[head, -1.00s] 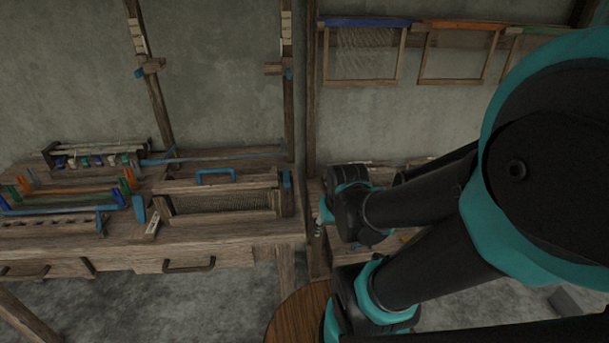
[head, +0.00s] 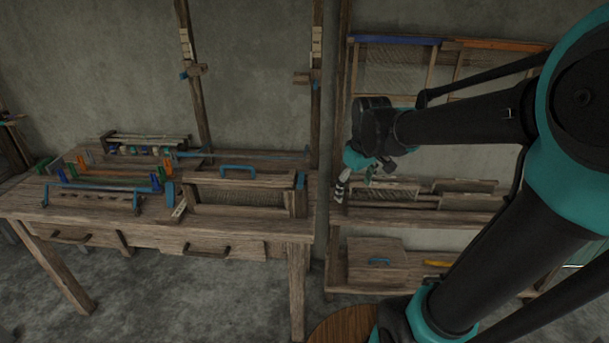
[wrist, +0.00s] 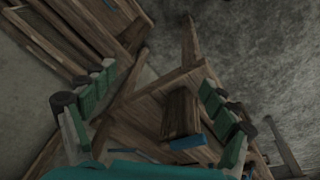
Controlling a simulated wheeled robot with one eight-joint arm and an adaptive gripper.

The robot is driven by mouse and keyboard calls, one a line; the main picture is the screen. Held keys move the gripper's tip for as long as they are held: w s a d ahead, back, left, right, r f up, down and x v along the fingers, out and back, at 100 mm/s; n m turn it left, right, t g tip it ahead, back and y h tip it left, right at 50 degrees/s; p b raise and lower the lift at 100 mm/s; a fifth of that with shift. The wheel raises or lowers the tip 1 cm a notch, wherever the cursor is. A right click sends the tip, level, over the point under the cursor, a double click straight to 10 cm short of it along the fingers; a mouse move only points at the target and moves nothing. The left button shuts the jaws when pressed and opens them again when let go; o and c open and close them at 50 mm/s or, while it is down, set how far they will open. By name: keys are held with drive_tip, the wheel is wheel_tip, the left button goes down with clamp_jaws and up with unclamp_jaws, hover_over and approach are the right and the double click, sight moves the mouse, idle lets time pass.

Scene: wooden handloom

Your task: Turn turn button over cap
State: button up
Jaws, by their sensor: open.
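The handloom table (head: 110,232) stands left of centre in the head view. On it is a framed reed with a wooden cap (head: 240,183) across its top and a blue handle (head: 238,168) on that. A small blue piece (head: 300,180) at the cap's right end appears to be the turn button; its exact angle is too small to tell. My gripper (head: 339,190) is open and empty, in the air right of the loom, apart from it. In the wrist view, my open gripper (wrist: 157,80) has wooden parts and a blue piece (wrist: 188,142) below; which blue part this is, I cannot tell.
A wall shelf (head: 430,215) with wooden frames stands at the right, close behind my gripper. Upright posts (head: 316,90) rise behind the loom. Coloured racks (head: 110,180) lie on the table's left. Open floor (head: 190,300) lies in front.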

drive_tip(key=w+a+r+n+g, duration=0.1)
drive_tip(key=w+a+r+n, duration=0.4)
drive_tip(key=a+r, duration=0.35)
drive_tip(key=n+g, duration=0.1)
drive_tip(key=n, duration=0.4)
approach(301, 177)
wheel_tip(301, 177, down, 8)
drive_tip(key=shift+a+f, duration=0.15)
drive_tip(key=shift+f, duration=0.1)
drive_tip(key=c, duration=1.2)
